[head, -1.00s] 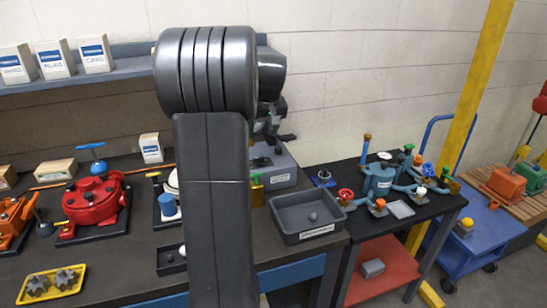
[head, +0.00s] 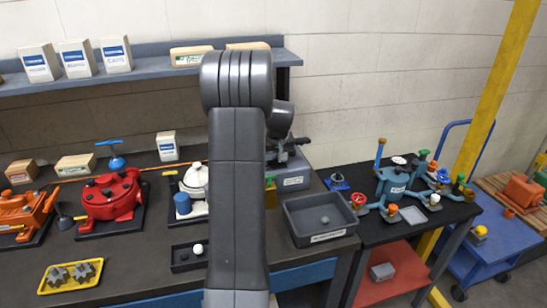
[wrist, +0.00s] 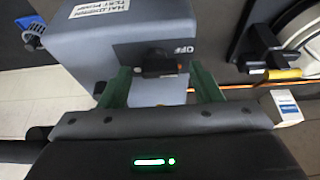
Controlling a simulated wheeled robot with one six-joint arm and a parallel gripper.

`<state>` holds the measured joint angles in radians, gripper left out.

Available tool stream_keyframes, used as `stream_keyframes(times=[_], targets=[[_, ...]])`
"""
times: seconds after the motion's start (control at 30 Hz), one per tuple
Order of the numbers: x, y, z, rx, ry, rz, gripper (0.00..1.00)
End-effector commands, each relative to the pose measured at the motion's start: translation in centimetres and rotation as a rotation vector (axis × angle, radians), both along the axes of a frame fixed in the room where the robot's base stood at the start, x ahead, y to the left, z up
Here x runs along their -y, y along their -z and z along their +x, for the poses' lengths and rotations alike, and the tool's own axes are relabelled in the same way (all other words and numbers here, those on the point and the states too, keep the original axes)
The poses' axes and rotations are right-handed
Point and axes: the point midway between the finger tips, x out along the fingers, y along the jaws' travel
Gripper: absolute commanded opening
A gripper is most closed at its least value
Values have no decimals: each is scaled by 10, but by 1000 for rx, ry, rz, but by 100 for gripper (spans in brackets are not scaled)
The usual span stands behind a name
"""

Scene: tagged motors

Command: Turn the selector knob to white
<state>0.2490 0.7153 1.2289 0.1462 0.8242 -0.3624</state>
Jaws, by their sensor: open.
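The grey box (wrist: 80,60), with a printed label on top, fills the upper left of the wrist view. Its black selector knob (wrist: 158,66) is on the face toward me, beside the mark "OFF". My gripper (wrist: 162,75) is open, with one green finger on each side of the knob. Clear gaps show between knob and fingers; I cannot tell how far the tips are from it in depth. In the head view the grey box (head: 292,180) stands partly behind my arm, which hides its knob. White markings near the knob, other than "OFF", are not readable.
A grey bin (head: 322,222) stands in front of the box to the right. A white pump (head: 196,180) and red pump (head: 110,196) stand left of my arm. A small white carton (wrist: 286,106) shows at right in the wrist view.

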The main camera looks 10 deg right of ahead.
Motion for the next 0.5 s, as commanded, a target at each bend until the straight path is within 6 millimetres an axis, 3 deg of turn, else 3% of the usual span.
stream_keyframes(times=[0.13,0.33,0.5], targets=[[0,0,0,0,0,0,54],[0,0,0,0,0,0,15],[0,0,0,0,4,0,14]])
